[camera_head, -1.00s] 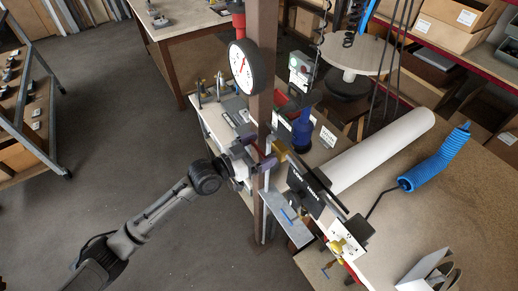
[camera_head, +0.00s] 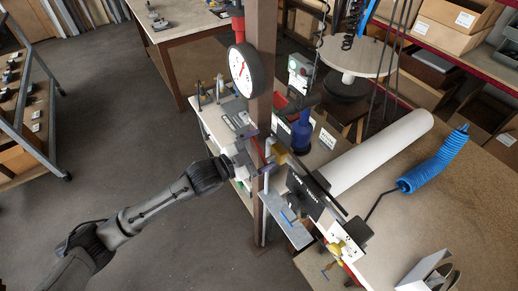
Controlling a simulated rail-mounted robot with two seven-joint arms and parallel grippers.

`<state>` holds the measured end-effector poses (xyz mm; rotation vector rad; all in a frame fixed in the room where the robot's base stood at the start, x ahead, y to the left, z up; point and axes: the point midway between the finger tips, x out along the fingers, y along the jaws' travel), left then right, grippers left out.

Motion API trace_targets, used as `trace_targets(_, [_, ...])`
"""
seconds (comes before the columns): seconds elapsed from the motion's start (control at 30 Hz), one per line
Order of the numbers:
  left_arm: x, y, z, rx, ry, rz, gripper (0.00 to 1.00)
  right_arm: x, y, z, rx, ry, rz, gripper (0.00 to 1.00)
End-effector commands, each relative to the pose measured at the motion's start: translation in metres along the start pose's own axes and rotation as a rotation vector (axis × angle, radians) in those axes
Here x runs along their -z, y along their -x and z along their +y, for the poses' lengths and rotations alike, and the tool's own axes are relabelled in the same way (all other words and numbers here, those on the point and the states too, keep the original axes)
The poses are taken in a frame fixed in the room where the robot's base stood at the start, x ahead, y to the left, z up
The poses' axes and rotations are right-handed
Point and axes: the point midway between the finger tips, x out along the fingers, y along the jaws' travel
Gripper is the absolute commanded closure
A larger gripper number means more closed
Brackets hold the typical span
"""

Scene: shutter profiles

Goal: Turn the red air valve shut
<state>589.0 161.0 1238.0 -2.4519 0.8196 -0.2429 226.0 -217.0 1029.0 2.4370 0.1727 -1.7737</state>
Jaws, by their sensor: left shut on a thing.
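A brown upright post (camera_head: 261,90) stands in the middle and carries a round white gauge (camera_head: 244,69) with a red needle. A narrow bit of red, which I take for the red air valve (camera_head: 259,149), shows low on the post beside a brass-yellow fitting (camera_head: 279,155). My left gripper (camera_head: 262,153) reaches in from the left at this spot and is shut on the valve. The fingers and post hide most of the valve, so its handle angle is hard to tell. My right gripper is not in view.
A bench (camera_head: 400,215) fills the right side, with a long white roll (camera_head: 380,152) and a coiled blue hose (camera_head: 436,166). A blue bottle-like object (camera_head: 302,132) stands behind the post. A rack (camera_head: 25,110) is at far left. The floor left of the post is clear.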

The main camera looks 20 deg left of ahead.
Motion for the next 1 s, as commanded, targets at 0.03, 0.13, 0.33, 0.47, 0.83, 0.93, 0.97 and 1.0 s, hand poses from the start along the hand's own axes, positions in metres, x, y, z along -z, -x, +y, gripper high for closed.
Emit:
trace_targets(0.03, [0.004, 0.000, -0.001, 0.000, -0.048, 0.000, 0.50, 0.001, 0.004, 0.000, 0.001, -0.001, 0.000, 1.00])
trace_targets(0.13, [0.006, 0.000, -0.001, -0.001, -0.143, 0.000, 0.50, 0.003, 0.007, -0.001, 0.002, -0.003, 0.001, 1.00])
trace_targets(0.33, [0.013, 0.000, 0.001, 0.000, -0.333, 0.000, 0.50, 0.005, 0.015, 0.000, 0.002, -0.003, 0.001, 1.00])
trace_targets(0.47, [0.016, 0.000, 0.003, -0.001, -0.455, 0.000, 0.50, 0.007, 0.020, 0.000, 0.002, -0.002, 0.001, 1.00])
trace_targets(0.83, [0.023, 0.000, 0.009, 0.000, -0.770, 0.000, 0.50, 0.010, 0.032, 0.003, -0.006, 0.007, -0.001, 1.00])
trace_targets(0.93, [0.024, 0.000, 0.011, 0.000, -0.835, 0.000, 0.50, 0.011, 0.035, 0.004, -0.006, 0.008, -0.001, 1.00])
trace_targets(0.97, [0.025, 0.000, 0.011, 0.000, -0.854, 0.000, 0.50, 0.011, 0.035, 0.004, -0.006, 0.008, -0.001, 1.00])
trace_targets(1.0, [0.025, 0.000, 0.012, 0.000, -0.874, 0.000, 0.50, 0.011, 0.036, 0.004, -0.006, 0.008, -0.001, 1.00])
